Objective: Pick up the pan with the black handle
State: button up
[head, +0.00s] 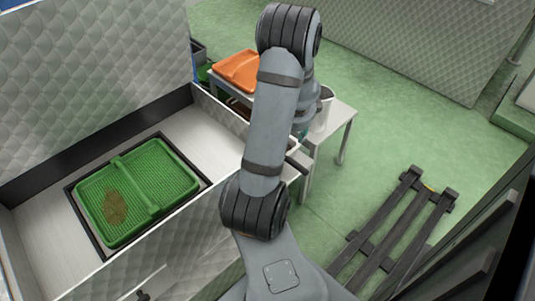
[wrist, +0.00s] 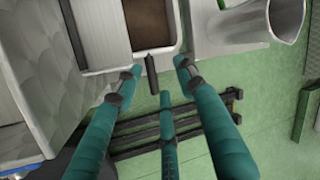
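The pan (wrist: 150,22), with a pale rim and a brown inside, shows at the top of the wrist view, cut off by the frame. Its short black handle (wrist: 151,74) points down toward my gripper (wrist: 156,70). My gripper has three teal fingers, spread open, with the handle's end showing between the two outer fingertips. No finger visibly closes on the handle, and I cannot tell the depth between them.
A metal pitcher-like vessel (wrist: 250,22) stands right of the pan. An orange tray (head: 238,70) lies on the table (head: 342,116). A green crate (head: 150,147) sits in the walled basin at left. A dark slatted pallet (head: 388,232) lies on the green floor, which is otherwise fairly clear.

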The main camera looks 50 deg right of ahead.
jog(key=s+f+m+b, duration=0.2)
jog(key=s+f, duration=0.1)
jog(key=m+t+y+b, duration=0.1)
jog(key=m+b, duration=0.3)
jog(key=b, duration=0.2)
send_near(294, 164)
jog(key=f, duration=0.1)
jog(key=b+x, duration=0.5)
jog(key=x, duration=0.5)
jog(key=shift+w+d+f+b, duration=0.1)
jog(key=shift+w+f+b, duration=0.15)
jog(key=shift+b, duration=0.15)
jog(key=shift+r, duration=0.15)
jog(key=shift+c, duration=1)
jog(key=c, duration=0.7)
grip_shut()
